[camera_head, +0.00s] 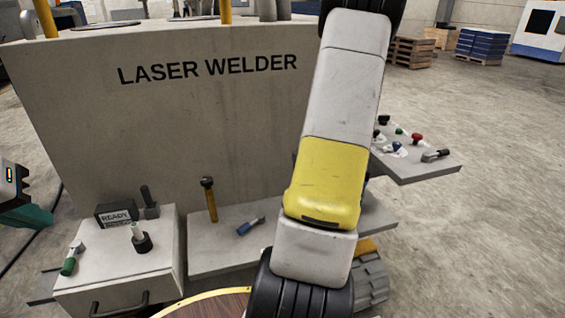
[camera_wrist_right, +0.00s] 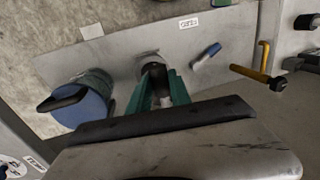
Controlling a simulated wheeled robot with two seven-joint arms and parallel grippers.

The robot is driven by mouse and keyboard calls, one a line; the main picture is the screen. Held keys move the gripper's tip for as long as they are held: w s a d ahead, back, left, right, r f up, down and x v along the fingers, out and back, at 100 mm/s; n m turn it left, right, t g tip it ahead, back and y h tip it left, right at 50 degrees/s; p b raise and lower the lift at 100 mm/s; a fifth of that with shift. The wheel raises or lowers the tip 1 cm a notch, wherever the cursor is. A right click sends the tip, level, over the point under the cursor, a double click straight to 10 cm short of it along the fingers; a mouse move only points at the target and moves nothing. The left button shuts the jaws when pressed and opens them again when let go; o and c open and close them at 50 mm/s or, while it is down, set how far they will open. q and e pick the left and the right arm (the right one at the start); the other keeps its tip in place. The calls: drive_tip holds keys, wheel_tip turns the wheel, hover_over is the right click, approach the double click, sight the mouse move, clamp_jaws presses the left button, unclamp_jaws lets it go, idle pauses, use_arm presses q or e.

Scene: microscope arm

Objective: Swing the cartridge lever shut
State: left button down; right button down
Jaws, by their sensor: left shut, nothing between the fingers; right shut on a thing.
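My right gripper (camera_wrist_right: 163,98) shows in the right wrist view, its teal fingers shut on a grey part with a dark round end (camera_wrist_right: 153,72) above the grey shelf (camera_wrist_right: 120,60). I cannot tell whether this is the cartridge lever; the fingers hide much of it. A blue-green cylinder (camera_wrist_right: 97,108) with a black arm-like piece (camera_wrist_right: 65,98) on top stands beside it on the left. In the head view my right arm hides this spot and the right gripper. My left gripper (camera_head: 40,216) is at the left edge of the head view, shut and empty, away from the shelf.
A grey box with a READY display (camera_head: 115,213) and a green-handled lever (camera_head: 72,259) stands left. A panel with several knobs (camera_head: 415,160) is right. The LASER WELDER wall (camera_head: 170,120) rises behind.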

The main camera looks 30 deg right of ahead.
drive_tip(key=shift+d, duration=0.15)
drive_tip(key=c, duration=1.2)
unclamp_jaws()
drive_tip(key=r, duration=0.2)
drive_tip(key=d+r, duration=0.1)
drive_tip(key=r, duration=0.4)
drive_tip(key=shift+s+d+r, duration=0.15)
drive_tip(key=shift+d+r, duration=0.05)
drive_tip(key=shift+r, duration=0.15)
